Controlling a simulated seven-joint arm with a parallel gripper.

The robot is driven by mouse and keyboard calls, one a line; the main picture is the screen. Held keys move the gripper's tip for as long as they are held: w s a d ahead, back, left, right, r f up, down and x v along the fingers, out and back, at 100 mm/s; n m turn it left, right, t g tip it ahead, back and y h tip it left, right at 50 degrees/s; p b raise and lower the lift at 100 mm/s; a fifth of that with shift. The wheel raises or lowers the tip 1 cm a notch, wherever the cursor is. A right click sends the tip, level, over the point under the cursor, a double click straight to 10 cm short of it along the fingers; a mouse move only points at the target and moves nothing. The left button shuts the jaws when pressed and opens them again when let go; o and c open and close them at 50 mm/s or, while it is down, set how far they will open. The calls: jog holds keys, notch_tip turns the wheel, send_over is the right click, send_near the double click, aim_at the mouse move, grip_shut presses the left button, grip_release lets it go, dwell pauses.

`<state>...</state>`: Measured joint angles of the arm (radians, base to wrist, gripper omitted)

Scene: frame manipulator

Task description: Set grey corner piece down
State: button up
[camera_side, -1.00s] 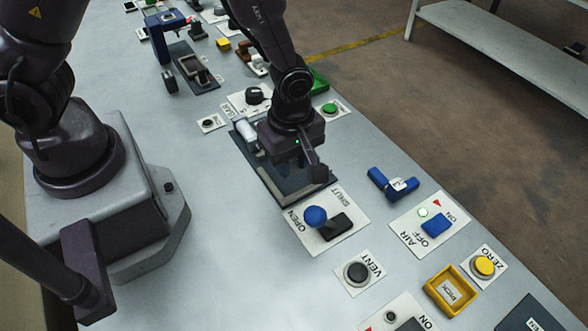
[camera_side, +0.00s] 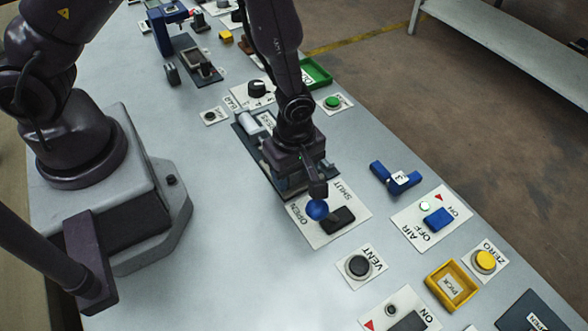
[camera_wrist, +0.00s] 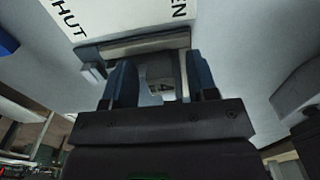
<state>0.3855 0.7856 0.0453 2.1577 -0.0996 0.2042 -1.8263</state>
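My gripper (camera_side: 302,187) hangs over the front end of the dark fixture plate (camera_side: 243,138), close behind the blue knob (camera_side: 317,210) of the OPEN/SHUT panel. In the wrist view my gripper's two dark blue fingers (camera_wrist: 162,85) stand apart. A light grey piece with a label that seems to read 4 (camera_wrist: 166,88) shows between them, likely the grey corner piece. I cannot tell whether the fingers press on it or whether it rests on anything. The side view hides it behind my gripper.
A blue corner piece marked 3 (camera_side: 397,178) lies on the open table to the right. The OPEN/SHUT panel (camera_side: 350,217), AIR switch panel (camera_side: 427,222), VENT button (camera_side: 358,266) and yellow PICK tray (camera_side: 451,287) lie in front. A white cylinder (camera_side: 250,122) lies on the fixture.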

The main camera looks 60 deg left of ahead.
jog(key=shift+r, duration=0.15)
jog(key=s+a+r+m+t+h, duration=0.1)
jog(key=a+r+m, duration=0.25)
jog(key=r, duration=0.85)
jog(key=s+a+r+m+t, duration=0.15)
jog(key=r+m, duration=0.35)
jog(key=r, duration=0.8)
jog(key=s+a+r+m+t, duration=0.3)
jog(key=s+a+r+m, duration=0.2)
jog(key=s+r+m, duration=0.2)
jog(key=shift+s+a+r+m+y, duration=0.25)
jog(key=shift+s+m+y, duration=0.15)
jog(key=shift+m, duration=0.85)
